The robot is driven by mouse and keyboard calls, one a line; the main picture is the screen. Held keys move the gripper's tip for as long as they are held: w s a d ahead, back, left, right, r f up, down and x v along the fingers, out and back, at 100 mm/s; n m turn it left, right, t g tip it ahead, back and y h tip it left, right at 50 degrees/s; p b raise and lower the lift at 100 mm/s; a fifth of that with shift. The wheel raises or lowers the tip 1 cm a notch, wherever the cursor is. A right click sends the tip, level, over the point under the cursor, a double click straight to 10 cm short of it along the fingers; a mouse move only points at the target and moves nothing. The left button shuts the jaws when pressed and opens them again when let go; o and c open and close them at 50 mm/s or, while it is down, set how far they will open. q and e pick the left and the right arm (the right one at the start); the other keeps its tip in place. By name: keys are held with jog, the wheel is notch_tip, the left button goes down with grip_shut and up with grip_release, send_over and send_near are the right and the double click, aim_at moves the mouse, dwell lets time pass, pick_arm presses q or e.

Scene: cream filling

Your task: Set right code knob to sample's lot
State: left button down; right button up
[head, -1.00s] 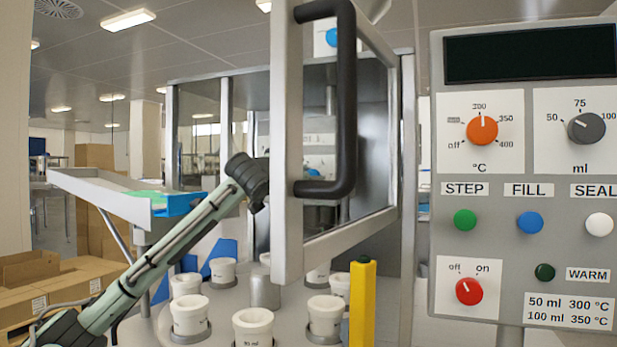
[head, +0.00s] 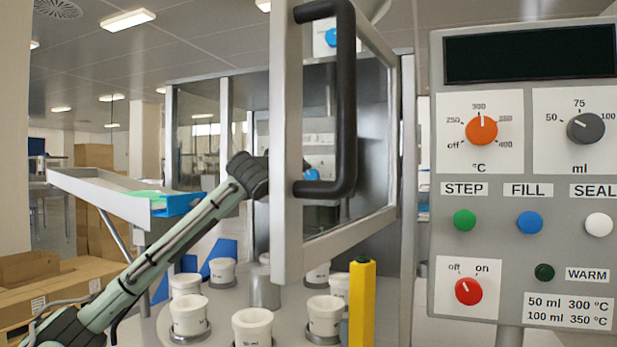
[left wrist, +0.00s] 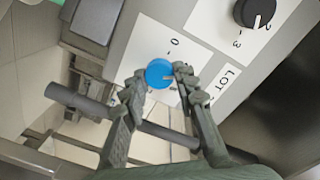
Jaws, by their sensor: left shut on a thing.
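In the left wrist view a round blue knob (left wrist: 158,73) sits on a white dial plate with a "0" and other marks. My left gripper (left wrist: 162,77) is shut on this knob, one finger on each side. A pale line on the knob points right in that view; the number it meets is unclear. A "LOT" label (left wrist: 228,84) lies beside the plate, and a black knob (left wrist: 256,13) with "2" and "3" is beyond it. In the head view the fingers are hidden behind the door frame. My right gripper is not in view. No sample lot marking is readable.
The open glass door (head: 287,130) with its black handle (head: 346,100) stands in front of my left wrist. White cups (head: 252,327) stand on the turntable below, near a yellow post (head: 362,300). The control panel (head: 510,240) fills the right.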

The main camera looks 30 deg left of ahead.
pick_arm(q)
jog(key=shift+f, duration=0.1)
jog(key=c, duration=1.2)
grip_release()
jog(key=shift+o, duration=0.2)
jog(key=shift+s, duration=0.1)
jog(key=v, duration=1.2)
